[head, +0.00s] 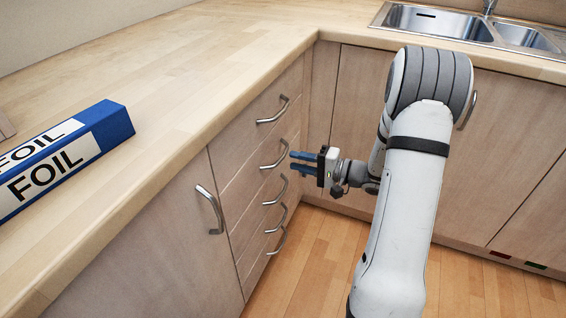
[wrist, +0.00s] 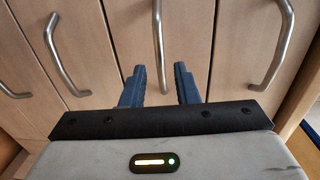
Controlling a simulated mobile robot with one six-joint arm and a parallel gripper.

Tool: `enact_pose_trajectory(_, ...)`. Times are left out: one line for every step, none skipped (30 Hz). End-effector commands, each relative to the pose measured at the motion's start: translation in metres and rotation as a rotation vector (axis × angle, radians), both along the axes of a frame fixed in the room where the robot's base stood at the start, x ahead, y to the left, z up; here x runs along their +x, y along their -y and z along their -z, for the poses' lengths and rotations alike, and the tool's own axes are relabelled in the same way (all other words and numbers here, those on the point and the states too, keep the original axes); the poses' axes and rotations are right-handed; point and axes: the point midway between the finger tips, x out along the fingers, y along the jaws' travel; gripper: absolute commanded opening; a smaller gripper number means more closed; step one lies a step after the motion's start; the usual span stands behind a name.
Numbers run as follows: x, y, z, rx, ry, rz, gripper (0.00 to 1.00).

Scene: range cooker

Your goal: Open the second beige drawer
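The second beige drawer (head: 243,188) is the second front down in the stack left of the corner and looks shut. Its curved metal handle (head: 277,163) shows in the head view. My gripper (head: 291,161) is open, with two blue fingers pointing left at this handle, and its tips are very close to it. In the wrist view, the middle handle (wrist: 157,40) lines up with the gap between the fingers (wrist: 160,72). Nothing is seen gripped. I cannot tell whether the handle is between the fingertips or just beyond them, or whether they touch.
The top drawer's handle (head: 273,120) is above, and several drawer handles (head: 281,196) are below. A cupboard door (head: 150,245) stands to the left. A foil box (head: 65,160) lies on the worktop (head: 190,60). A sink (head: 435,20) is at the back right. Wooden floor (head: 315,265) is clear below.

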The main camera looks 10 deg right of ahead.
Motion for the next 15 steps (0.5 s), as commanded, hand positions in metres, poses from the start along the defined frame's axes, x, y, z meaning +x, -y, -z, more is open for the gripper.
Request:
enact_pose_trajectory(0.005, -0.009, 0.002, -0.001, 0.000, -0.005, 0.28)
enact_pose_trajectory(0.008, -0.013, 0.003, -0.001, 0.000, -0.005, 0.28)
enact_pose_trajectory(0.012, -0.019, 0.003, -0.002, -0.001, -0.006, 0.28)
enact_pose_trajectory(0.015, -0.022, 0.004, -0.001, 0.000, -0.005, 0.28)
enact_pose_trajectory(0.017, -0.026, 0.004, -0.001, 0.000, -0.005, 0.28)
enact_pose_trajectory(0.020, -0.030, 0.004, -0.001, 0.000, -0.006, 0.28)
enact_pose_trajectory(0.022, -0.033, 0.004, -0.001, 0.000, -0.004, 0.28)
enact_pose_trajectory(0.024, -0.035, 0.004, -0.002, -0.001, -0.004, 0.28)
enact_pose_trajectory(0.026, -0.038, 0.005, -0.002, -0.001, -0.004, 0.28)
enact_pose_trajectory(0.028, -0.040, 0.004, -0.002, -0.002, -0.004, 0.28)
enact_pose_trajectory(0.029, -0.041, 0.004, -0.002, -0.002, -0.004, 0.28)
enact_pose_trajectory(0.030, -0.042, 0.004, -0.001, -0.001, -0.003, 0.28)
enact_pose_trajectory(0.030, -0.043, 0.004, -0.001, -0.001, -0.003, 0.28)
enact_pose_trajectory(0.031, -0.043, 0.004, -0.002, -0.001, -0.002, 0.28)
enact_pose_trajectory(0.031, -0.043, 0.004, -0.001, -0.002, -0.002, 0.28)
